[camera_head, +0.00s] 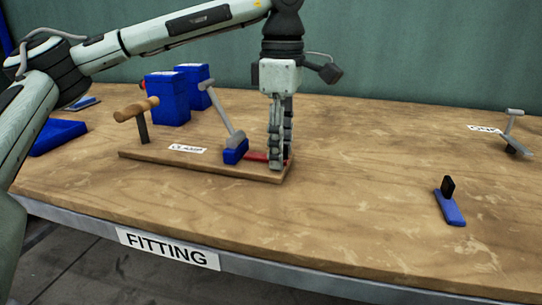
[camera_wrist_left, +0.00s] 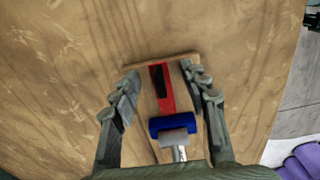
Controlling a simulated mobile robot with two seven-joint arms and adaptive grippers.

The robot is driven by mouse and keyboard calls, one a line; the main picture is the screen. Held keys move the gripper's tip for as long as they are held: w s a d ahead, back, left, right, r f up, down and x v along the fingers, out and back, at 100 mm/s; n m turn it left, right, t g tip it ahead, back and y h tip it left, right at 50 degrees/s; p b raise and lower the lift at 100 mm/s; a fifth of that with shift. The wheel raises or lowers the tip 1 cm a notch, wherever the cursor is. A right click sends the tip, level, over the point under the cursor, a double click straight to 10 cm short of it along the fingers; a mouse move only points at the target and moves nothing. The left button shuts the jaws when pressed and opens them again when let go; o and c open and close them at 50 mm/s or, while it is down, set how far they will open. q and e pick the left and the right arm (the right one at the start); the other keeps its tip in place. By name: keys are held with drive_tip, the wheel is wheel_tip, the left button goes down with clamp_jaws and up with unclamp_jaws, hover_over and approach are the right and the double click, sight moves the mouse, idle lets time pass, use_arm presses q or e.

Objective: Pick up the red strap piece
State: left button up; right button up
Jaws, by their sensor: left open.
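The red strap piece (camera_head: 255,156) lies on a wooden board (camera_head: 150,157) on the table, partly hidden behind the fingers in the head view. In the left wrist view the strap (camera_wrist_left: 168,99) runs lengthwise with a black block (camera_wrist_left: 159,80) on it, and its near end meets a blue block (camera_wrist_left: 172,124) with a grey bar across it. My left gripper (camera_head: 277,164) points straight down over the board's right end. In the wrist view its open fingers (camera_wrist_left: 159,78) stand either side of the strap, with gaps to it. My right gripper is not in view.
A grey-handled lever (camera_head: 226,115) rises beside the gripper, and a wooden T-handle (camera_head: 138,112) stands at the board's left. Blue boxes (camera_head: 167,100) stand behind. A blue strap with a black block (camera_head: 449,206) lies to the right. The table between is clear.

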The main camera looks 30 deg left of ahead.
use_arm(q)
drive_tip(key=shift+c, duration=0.3)
clamp_jaws()
drive_tip(key=shift+r, duration=0.1)
